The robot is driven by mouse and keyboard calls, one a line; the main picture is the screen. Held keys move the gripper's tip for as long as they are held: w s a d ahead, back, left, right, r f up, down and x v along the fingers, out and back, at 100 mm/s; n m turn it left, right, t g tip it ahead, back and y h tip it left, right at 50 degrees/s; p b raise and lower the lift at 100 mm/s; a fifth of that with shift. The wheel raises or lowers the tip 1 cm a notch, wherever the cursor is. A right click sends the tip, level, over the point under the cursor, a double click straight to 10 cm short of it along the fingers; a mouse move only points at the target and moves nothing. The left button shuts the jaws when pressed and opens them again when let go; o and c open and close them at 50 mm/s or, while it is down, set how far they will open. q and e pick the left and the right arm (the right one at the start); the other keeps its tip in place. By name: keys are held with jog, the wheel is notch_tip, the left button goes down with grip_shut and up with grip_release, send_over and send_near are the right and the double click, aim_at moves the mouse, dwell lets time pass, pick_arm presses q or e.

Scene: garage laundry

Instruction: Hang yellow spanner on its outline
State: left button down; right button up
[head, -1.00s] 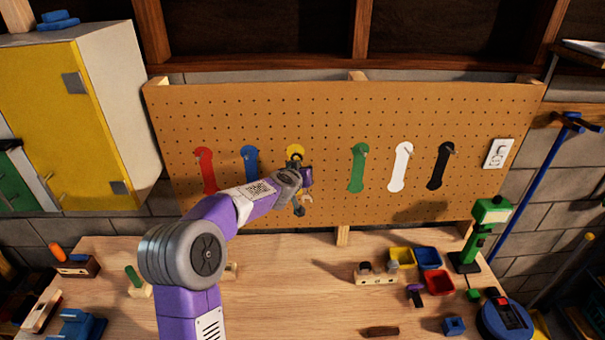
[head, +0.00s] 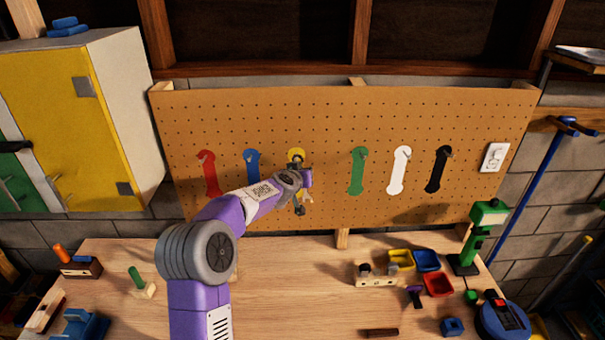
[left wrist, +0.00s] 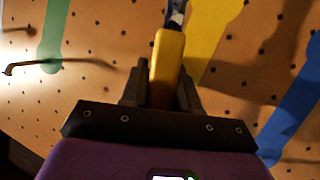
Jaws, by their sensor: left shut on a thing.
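The yellow spanner (left wrist: 168,58) has a yellow handle and a grey metal shaft; its far end is cut off in the left wrist view. My left gripper (left wrist: 160,95) is shut on the yellow handle, in front of the pegboard. The yellow outline (head: 296,153) is mostly hidden behind my gripper; in the left wrist view it (left wrist: 208,40) lies just right of the spanner, partly shadowed. I cannot tell whether the spanner touches the board. My right gripper is not in view.
The pegboard (head: 330,120) also bears red (head: 209,175), blue (head: 252,160), green (head: 357,172), white (head: 398,172) and black (head: 438,172) outlines with hooks. The workbench (head: 290,290) below holds small bins and tools, mostly at the right; its middle is largely clear.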

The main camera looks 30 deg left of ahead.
pick_arm(q)
jog(key=shift+a+f, duration=0.25)
jog(key=shift+a, duration=0.15)
jog(key=c, duration=0.8)
grip_release()
jog(key=shift+d+y, duration=0.1)
jog(key=shift+y, duration=0.2)
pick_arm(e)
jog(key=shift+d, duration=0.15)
pick_arm(q)
jog(key=v, duration=0.2)
jog(key=b+v, duration=0.1)
jog(key=v, duration=0.4)
jog(key=shift+s+d+r, duration=0.15)
jog(key=shift+d+r, duration=0.25)
jog(key=shift+d, duration=0.05)
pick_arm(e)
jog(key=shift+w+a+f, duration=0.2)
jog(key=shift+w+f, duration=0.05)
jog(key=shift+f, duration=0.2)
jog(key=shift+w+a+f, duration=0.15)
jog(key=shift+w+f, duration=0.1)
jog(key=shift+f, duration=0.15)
pick_arm(q)
jog(key=shift+s, duration=0.1)
